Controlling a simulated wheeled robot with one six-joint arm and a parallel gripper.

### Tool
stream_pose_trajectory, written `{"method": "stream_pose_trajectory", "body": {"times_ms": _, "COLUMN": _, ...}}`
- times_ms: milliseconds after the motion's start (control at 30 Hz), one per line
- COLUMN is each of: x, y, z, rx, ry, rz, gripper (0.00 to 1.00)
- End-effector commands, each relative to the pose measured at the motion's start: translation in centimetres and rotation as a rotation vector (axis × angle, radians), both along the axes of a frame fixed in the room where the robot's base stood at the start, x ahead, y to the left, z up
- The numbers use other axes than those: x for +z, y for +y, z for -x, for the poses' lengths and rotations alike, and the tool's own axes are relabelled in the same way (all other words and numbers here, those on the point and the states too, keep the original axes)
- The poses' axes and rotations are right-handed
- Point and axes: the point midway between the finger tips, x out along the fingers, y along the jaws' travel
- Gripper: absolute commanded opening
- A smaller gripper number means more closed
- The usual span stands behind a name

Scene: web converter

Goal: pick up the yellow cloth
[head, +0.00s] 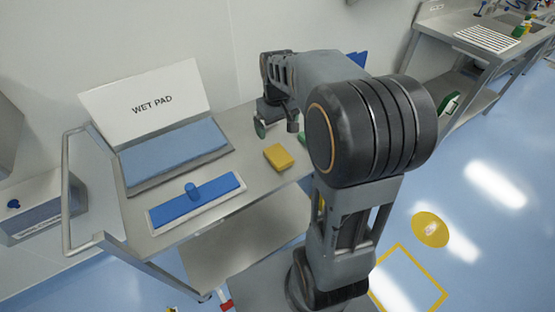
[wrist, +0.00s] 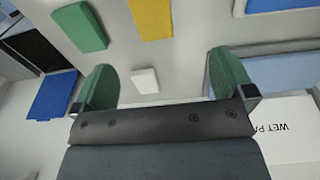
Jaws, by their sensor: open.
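The yellow cloth (head: 278,157) is a folded block lying flat on the grey cart top (head: 240,187), to the right of the blue mop head. In the wrist view the yellow cloth (wrist: 152,18) is at the top edge, partly cut off, beyond my fingertips. My gripper (head: 277,127) is above the cart top, behind the cloth in the head view. In the wrist view my gripper (wrist: 168,86) has its two green fingers wide apart, with nothing held. The cloth is not between them.
A green cloth (wrist: 80,27) lies left of the yellow one, and a small white block (wrist: 145,80) shows between my fingers, lower down. A blue flat mop head (head: 195,203) and an open WET PAD box (head: 145,100) are on the left. A cart handle (head: 66,195) stands at the left end.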

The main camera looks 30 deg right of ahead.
Motion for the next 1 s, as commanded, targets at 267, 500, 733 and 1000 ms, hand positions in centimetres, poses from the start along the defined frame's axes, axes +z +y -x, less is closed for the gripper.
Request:
{"method": "stream_pose_trajectory", "body": {"times_ms": 267, "x": -4.1, "y": -1.9, "z": -2.1, "rx": 0.017, "ry": 0.051, "rz": -0.009, "gripper": 1.00}}
{"method": "stream_pose_trajectory", "body": {"times_ms": 500, "x": -8.3, "y": -1.8, "z": -2.1, "rx": 0.020, "ry": 0.052, "rz": -0.010, "gripper": 1.00}}
{"method": "stream_pose_trajectory", "body": {"times_ms": 733, "x": -10.3, "y": -1.8, "z": -2.2, "rx": 0.020, "ry": 0.049, "rz": -0.009, "gripper": 1.00}}
{"method": "stream_pose_trajectory", "body": {"times_ms": 1000, "x": -12.7, "y": -1.6, "z": -2.3, "rx": 0.020, "ry": 0.050, "rz": -0.009, "gripper": 1.00}}
